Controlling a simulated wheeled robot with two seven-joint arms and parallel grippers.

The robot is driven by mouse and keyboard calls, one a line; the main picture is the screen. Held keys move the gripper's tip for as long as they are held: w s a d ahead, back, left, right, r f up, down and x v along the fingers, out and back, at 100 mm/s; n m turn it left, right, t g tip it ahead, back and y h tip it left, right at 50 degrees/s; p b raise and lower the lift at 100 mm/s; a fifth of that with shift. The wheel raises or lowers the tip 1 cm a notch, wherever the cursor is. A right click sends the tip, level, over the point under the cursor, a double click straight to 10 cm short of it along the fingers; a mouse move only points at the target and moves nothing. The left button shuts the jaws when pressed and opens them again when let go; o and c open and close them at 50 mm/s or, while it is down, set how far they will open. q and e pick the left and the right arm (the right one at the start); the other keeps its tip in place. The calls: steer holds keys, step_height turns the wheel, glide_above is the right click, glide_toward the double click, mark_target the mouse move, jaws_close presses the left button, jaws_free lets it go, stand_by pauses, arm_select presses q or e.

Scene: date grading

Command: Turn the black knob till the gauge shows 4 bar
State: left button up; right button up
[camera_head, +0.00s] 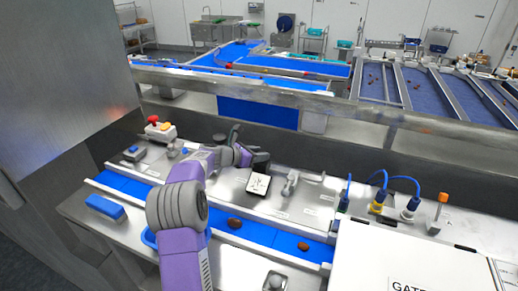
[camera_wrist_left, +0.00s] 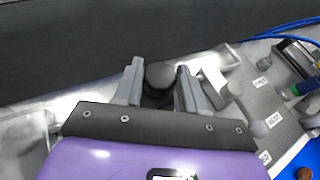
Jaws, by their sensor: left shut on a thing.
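The black knob (camera_wrist_left: 161,74) shows in the left wrist view as a round dark cap between the two grey fingers of my left gripper (camera_wrist_left: 159,84), which is shut on it. In the head view the left gripper (camera_head: 236,142) is at the back of the steel bench, and the arm and wrist largely hide the knob there. A small white square face with dark marks, probably the gauge (camera_head: 258,184), stands just right of the gripper. Its reading is too small to tell. My right gripper is not in view.
A blue belt (camera_head: 265,233) with brown dates runs along the bench below my arm. A red stop button (camera_head: 153,119) stands at the back left. A blue block (camera_head: 105,207) lies at the front left. Blue cables with plugs (camera_head: 377,207) and a large white box (camera_head: 405,255) are at the right.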

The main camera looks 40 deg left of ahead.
arm_select(q)
steer(key=shift+a+m+g+h+p, duration=0.1)
steer(key=shift+m+g+h+p, duration=0.3)
steer(key=shift+m+h+p, duration=0.45)
steer(key=o, duration=1.1)
steer(key=shift+c, duration=0.2)
steer(key=b+v, duration=0.1)
steer(key=v, duration=0.6)
steer(key=shift+s, duration=0.25)
